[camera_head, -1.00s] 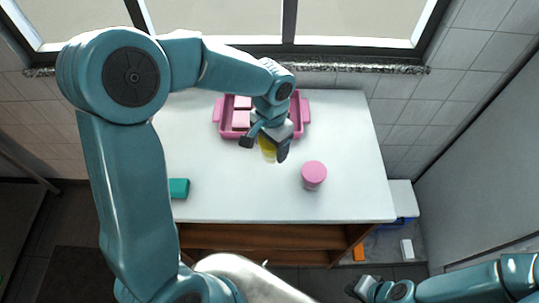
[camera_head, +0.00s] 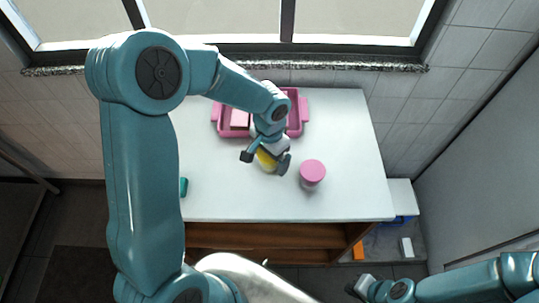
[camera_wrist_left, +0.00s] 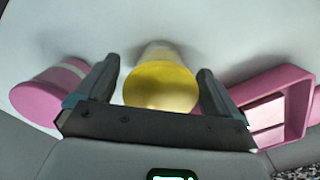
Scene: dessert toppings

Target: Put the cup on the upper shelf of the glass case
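A cup with a yellow top (camera_head: 266,160) stands on the white table, partly hidden by my left gripper. In the left wrist view the yellow-topped cup (camera_wrist_left: 160,87) is between the two fingers, with a small gap on each side. My left gripper (camera_head: 265,161) is open around it, and its fingers (camera_wrist_left: 160,80) do not appear to touch it. A pink-topped cup (camera_head: 312,172) stands apart to the right, and a pink one (camera_wrist_left: 50,97) shows at left in the wrist view. My right gripper (camera_head: 357,286) is low at the right, away from the table. I cannot make out a glass case.
A pink tray (camera_head: 304,113) with pink pieces sits at the back of the table (camera_head: 345,125), and also shows in the wrist view (camera_wrist_left: 292,82). A teal block (camera_head: 184,187) is mostly hidden behind my left arm. The table's right side is clear.

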